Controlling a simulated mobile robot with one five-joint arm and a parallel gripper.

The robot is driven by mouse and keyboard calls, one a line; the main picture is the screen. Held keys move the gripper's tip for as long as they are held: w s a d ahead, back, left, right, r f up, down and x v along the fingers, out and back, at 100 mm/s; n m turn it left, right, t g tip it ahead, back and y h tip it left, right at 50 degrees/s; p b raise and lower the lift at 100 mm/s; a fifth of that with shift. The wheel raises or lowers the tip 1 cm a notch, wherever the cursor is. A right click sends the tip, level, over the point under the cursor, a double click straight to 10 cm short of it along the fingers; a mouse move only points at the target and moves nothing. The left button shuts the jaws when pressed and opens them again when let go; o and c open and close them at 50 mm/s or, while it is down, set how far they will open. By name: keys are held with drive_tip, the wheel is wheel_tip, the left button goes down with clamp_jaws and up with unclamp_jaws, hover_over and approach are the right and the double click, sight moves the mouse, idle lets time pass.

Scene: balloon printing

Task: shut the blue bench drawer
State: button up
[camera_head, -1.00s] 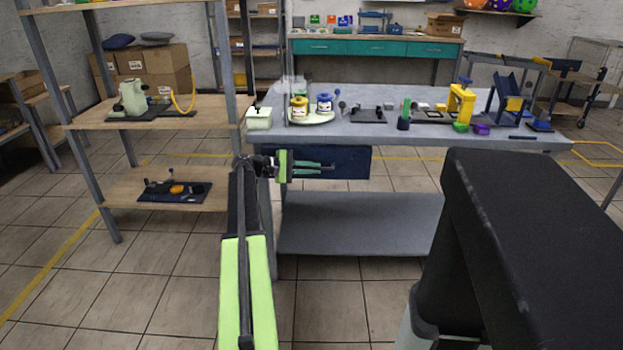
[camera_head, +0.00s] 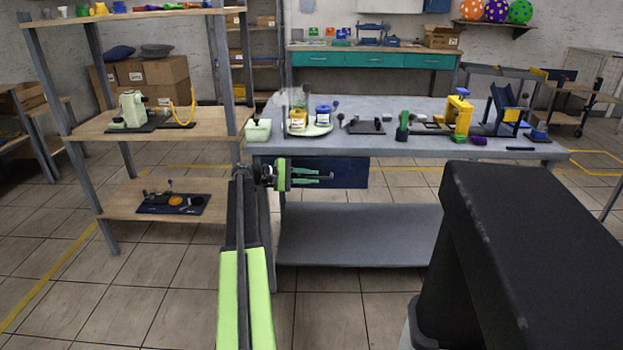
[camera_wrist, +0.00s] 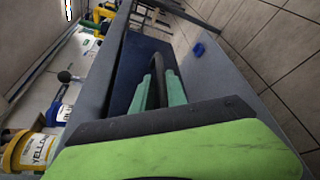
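The blue bench drawer (camera_head: 350,173) shows as a dark navy front under the left part of the grey workbench top (camera_head: 400,144). Its navy face is also in the wrist view (camera_wrist: 128,72). How far out it stands is hard to tell. My gripper (camera_head: 318,177) is in front of the drawer's face, fingers pointing right in the head view. In the wrist view its two green fingers (camera_wrist: 160,88) stand a little apart, with a dark curved handle (camera_wrist: 157,62) at and between their tips. Whether they press on the handle is not clear.
Yellow (camera_head: 297,121) and blue (camera_head: 323,114) containers stand on a round plate on the bench, beside a pale green box (camera_head: 257,130). A wooden shelf unit (camera_head: 150,200) is to the left. Tiled floor is open in front.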

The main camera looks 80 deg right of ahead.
drive_tip(key=p+v, duration=0.3)
drive_tip(key=v, duration=1.4)
drive_tip(key=shift+r, duration=0.1)
